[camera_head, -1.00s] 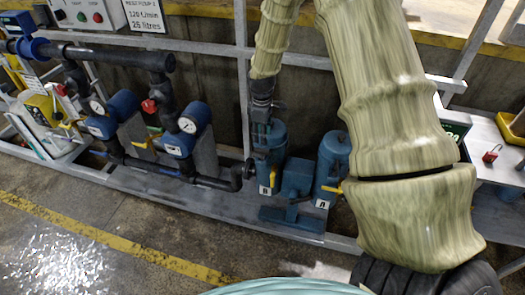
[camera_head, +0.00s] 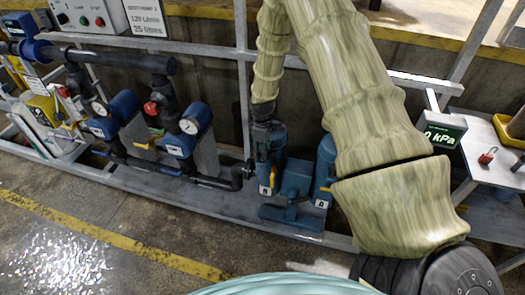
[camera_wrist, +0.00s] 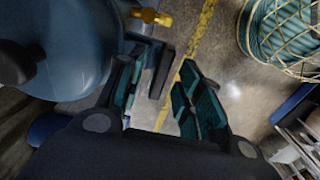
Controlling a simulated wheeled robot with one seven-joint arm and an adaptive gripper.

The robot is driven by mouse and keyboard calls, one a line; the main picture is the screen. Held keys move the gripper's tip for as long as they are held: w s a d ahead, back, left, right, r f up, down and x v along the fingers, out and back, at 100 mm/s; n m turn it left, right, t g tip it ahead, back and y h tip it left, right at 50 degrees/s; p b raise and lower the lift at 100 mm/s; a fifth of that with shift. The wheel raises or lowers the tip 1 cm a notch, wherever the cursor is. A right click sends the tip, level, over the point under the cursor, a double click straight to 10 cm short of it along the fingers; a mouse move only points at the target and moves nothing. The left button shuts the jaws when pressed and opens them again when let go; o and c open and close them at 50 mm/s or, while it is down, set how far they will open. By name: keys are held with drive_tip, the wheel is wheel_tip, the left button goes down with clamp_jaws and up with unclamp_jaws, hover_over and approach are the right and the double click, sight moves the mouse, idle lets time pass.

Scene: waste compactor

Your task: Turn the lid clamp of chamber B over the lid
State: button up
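Two blue cylindrical chambers stand side by side on the skid in the head view: a left one (camera_head: 279,150) and a right one (camera_head: 325,165). Each has a white letter plate, too small to read surely. My gripper (camera_head: 262,150) is at the top of the left chamber, pointing down and covering part of its lid. In the wrist view my gripper (camera_wrist: 160,95) has its fingers apart. A rounded blue body (camera_wrist: 75,45) fills the upper left, beside the left finger. A dark angled bar (camera_wrist: 160,72) shows between the fingers; I cannot tell whether it is the lid clamp.
A yellow handle (camera_wrist: 150,17) juts from the blue body. Pipes, gauges (camera_head: 190,125) and blue pumps stand left of the chambers. A grey rail (camera_head: 200,47) runs behind. A kPa display (camera_head: 443,132) and shelf are at right. The floor in front (camera_head: 110,240) is clear.

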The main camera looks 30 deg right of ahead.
drive_tip(key=shift+f, duration=0.9)
clamp_jaws()
